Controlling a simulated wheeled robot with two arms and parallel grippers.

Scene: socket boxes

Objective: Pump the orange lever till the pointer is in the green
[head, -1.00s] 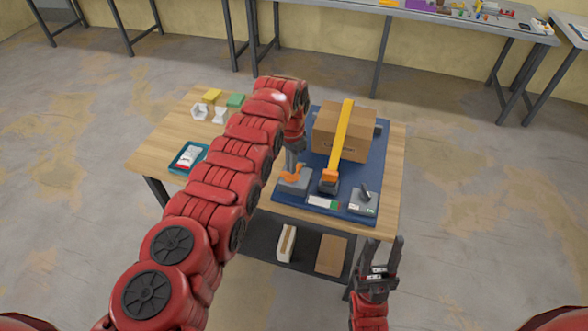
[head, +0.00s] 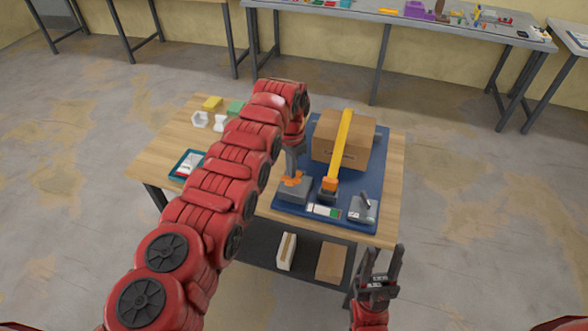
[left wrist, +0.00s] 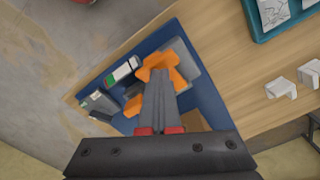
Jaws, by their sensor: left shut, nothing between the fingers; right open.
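The orange lever (head: 291,181) sits on a grey block (head: 293,190) on the blue board (head: 348,217). My left gripper (head: 293,172) is shut and empty, fingers pointing down at the lever. In the left wrist view its tips (left wrist: 159,76) are over the lever's wide orange end (left wrist: 160,66) and look in contact with it. The gauge strip (head: 323,211), white with a green part, lies at the board's front edge; it also shows in the left wrist view (left wrist: 122,72). Its pointer is too small to read. My right gripper (head: 382,262) is open and empty, in front of the table.
A yellow bar (head: 341,145) with an orange end lies over a cardboard box (head: 357,150). A grey device (head: 362,208) stands at the board's front right. A teal tray (head: 180,165) and small white and coloured blocks are at the left. The floor to the right is clear.

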